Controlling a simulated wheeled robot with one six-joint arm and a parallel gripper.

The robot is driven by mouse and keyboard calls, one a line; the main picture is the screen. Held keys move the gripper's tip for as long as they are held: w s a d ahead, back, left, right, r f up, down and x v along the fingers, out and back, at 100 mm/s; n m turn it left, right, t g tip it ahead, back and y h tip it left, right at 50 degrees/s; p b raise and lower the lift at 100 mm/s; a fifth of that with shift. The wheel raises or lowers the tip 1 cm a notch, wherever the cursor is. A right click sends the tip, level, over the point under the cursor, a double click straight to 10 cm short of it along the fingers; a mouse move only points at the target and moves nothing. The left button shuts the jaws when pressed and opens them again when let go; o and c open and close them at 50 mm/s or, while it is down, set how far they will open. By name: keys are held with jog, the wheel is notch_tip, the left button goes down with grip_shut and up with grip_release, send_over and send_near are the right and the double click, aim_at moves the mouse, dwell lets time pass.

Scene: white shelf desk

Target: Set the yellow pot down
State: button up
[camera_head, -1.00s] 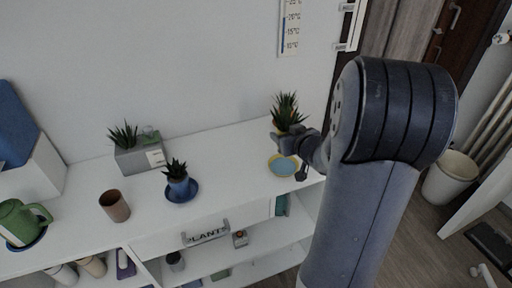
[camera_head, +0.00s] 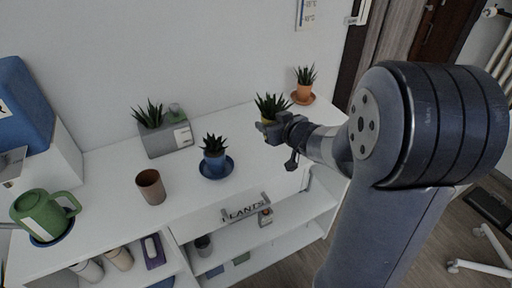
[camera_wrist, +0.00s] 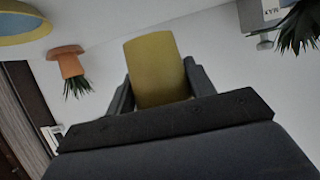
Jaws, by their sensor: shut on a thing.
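My gripper (camera_head: 268,130) is shut on the yellow pot (camera_head: 268,122), which holds a spiky green plant and shows just above the fingers. In the wrist view, the yellow pot (camera_wrist: 157,68) sits between the two fingers (camera_wrist: 160,88), and its plant is hidden. The pot appears above the white desk top; its height cannot be told. A yellow-rimmed saucer with a blue middle (camera_wrist: 18,39) shows at the upper left corner of the wrist view, apart from the pot. In the head view this saucer is hidden.
A terracotta pot (camera_head: 304,91) stands on its saucer at the desk's far right. A blue pot (camera_head: 214,160) stands on a blue saucer (camera_head: 229,172) left of my gripper. A grey planter (camera_head: 160,140), brown cup (camera_head: 151,187) and green watering can (camera_head: 40,215) are farther left.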

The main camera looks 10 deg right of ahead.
notch_tip(320, 180, down, 8)
jog(key=b, duration=0.3)
jog(key=shift+r, duration=0.25)
jog(key=shift+f, duration=0.1)
jog(key=o, duration=1.2)
jog(key=shift+b, duration=0.3)
jog(key=shift+c, duration=0.2)
jog(key=shift+r, duration=0.2)
jog(key=p+v, duration=0.4)
jog(key=v, duration=0.8)
jog(key=shift+f, duration=0.15)
jog(key=shift+a, duration=0.1)
